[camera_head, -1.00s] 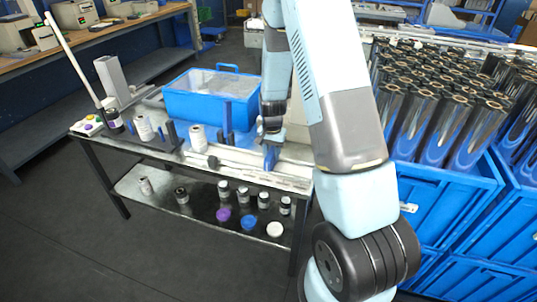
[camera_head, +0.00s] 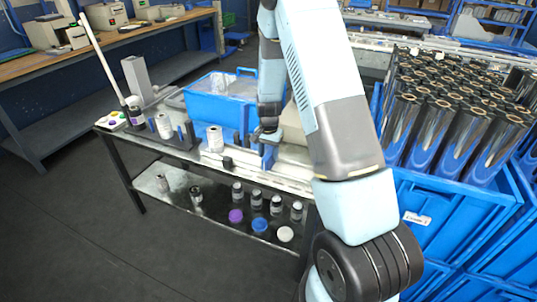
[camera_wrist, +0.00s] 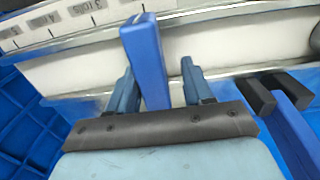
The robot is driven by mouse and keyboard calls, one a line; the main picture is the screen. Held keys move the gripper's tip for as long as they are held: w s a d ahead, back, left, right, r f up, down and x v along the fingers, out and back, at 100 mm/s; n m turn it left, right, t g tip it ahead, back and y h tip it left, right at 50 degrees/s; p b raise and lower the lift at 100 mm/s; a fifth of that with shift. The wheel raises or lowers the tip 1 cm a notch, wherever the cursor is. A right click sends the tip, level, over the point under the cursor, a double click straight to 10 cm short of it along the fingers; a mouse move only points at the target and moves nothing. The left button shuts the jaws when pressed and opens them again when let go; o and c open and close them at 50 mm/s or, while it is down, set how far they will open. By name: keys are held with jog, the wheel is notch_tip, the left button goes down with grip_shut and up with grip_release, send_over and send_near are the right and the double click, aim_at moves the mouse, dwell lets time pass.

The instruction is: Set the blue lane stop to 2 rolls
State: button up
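The blue lane stop (camera_wrist: 146,62) stands as an upright blue block across the white lane in the wrist view. My gripper (camera_wrist: 158,75) has its two blue fingers on either side of the stop's lower part. The left finger is close to the stop; a clear gap shows to the right finger, so it is open. A scale strip (camera_wrist: 60,22) at top left reads "3 rolls" and "4 rolls"; no "2 rolls" mark is readable. In the head view my gripper (camera_head: 267,137) is low over the table's right part, and the stop is hard to separate from the fingers.
Black blocks (camera_wrist: 268,90) and a blue bar sit right of my gripper. On the table (camera_head: 125,157) stand a blue bin (camera_head: 222,108) and a white roll (camera_head: 215,139). Blue crates (camera_head: 450,215) with film rolls stand at right. Floor at front left is clear.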

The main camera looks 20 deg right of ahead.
jog(key=shift+o, duration=0.4)
notch_tip(320, 180, up, 14)
jog(key=shift+f, duration=0.15)
dwell(0.3)
dwell(0.4)
notch_tip(320, 180, up, 10)
jog(key=f+n+t, duration=0.1)
jog(key=n, duration=0.1)
send_over(269, 151)
jog(key=s, duration=0.5)
jog(key=s+r+n+t, duration=0.2)
jog(key=s+r, duration=0.6)
jog(key=r, duration=0.1)
jog(key=s+r+n+t, duration=0.1)
jog(key=s+r+n, duration=0.1)
jog(key=s, duration=0.8)
jog(key=s+a+r+n+t, duration=0.1)
jog(key=s+r, duration=0.3)
jog(key=s, duration=0.6)
jog(key=shift+a+r+n+t, duration=0.15)
jog(key=shift+r+n+t, duration=0.2)
jog(key=shift+n, duration=0.25)
